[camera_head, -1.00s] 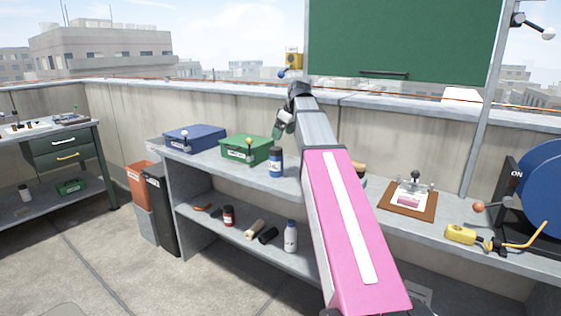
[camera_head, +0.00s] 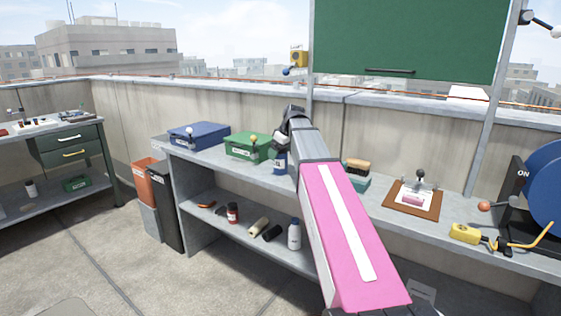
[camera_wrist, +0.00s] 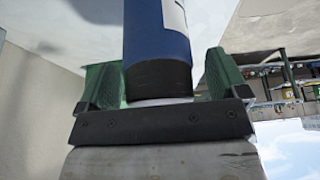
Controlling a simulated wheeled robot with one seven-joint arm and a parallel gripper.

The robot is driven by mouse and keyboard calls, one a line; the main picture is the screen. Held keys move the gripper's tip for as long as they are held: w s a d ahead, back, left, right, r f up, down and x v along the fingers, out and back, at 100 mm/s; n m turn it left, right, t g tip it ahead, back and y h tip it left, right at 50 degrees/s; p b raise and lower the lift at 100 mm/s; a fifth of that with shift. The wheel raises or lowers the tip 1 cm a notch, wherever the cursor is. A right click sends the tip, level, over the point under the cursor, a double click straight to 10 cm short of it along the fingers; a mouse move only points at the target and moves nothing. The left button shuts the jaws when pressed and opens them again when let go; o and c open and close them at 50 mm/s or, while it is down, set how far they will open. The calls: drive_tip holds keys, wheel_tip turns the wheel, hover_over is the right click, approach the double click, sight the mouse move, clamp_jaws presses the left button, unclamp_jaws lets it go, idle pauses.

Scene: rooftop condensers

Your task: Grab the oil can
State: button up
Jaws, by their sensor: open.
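A blue cylindrical container (camera_head: 280,164) with a dark top and white label stands on the upper shelf, right of the green box; I take it for the oil can, though its label is not readable. My gripper (camera_head: 281,141) is at its top, partly hiding it. In the wrist view, the blue container (camera_wrist: 158,35) and its dark end lie between the two green fingers of my gripper (camera_wrist: 162,75). The fingers are apart, with the left one very near its side and a gap seen on the right.
A green box (camera_head: 245,150) and a blue box (camera_head: 198,136) stand left of the container. A white bottle (camera_head: 294,235) and others stand on the lower shelf.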

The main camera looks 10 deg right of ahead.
drive_tip(key=shift+f, duration=0.1)
drive_tip(key=shift+c, duration=0.2)
drive_tip(key=c, duration=1.1)
drive_tip(key=shift+c, duration=0.2)
